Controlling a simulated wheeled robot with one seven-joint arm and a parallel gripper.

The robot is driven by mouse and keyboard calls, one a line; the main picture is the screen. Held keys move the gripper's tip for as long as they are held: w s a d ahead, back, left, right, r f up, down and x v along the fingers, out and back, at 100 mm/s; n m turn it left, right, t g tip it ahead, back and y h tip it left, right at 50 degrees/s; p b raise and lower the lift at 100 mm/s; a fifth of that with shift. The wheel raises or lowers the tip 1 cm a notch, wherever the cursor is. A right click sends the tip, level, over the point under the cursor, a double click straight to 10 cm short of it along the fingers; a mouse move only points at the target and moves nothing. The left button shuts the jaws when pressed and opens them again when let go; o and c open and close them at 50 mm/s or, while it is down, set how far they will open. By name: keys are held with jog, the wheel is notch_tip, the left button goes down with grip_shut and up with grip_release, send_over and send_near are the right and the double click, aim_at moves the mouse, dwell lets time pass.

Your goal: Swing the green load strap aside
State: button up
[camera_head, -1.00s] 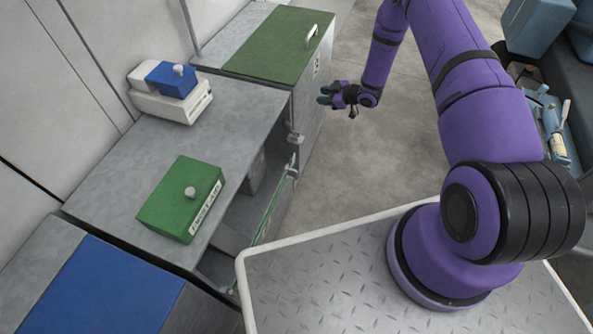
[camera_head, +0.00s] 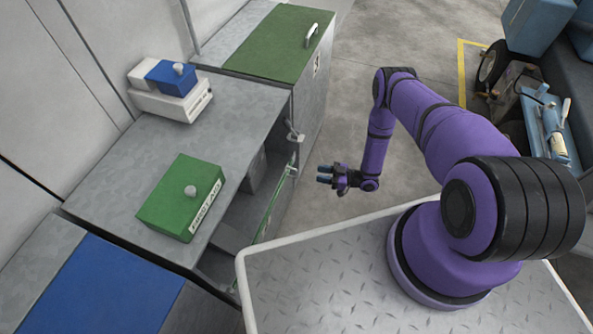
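The green load strap (camera_head: 272,209) runs along the open front of the grey bench, slanting from a metal fitting (camera_head: 291,168) at its upper end down toward my tray. A gap shows between the fingertips and the strap.
The grey bench (camera_head: 238,107) carries a green box (camera_head: 170,200) and a white unit with a blue block (camera_head: 170,77). A green-lidded cabinet (camera_head: 275,45) with a handle adjoins it. Grey floor lies open around my gripper. Equipment (camera_head: 545,125) stands at the right.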

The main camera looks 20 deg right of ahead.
aim_at(297, 171)
jog(key=x, duration=1)
grip_shut()
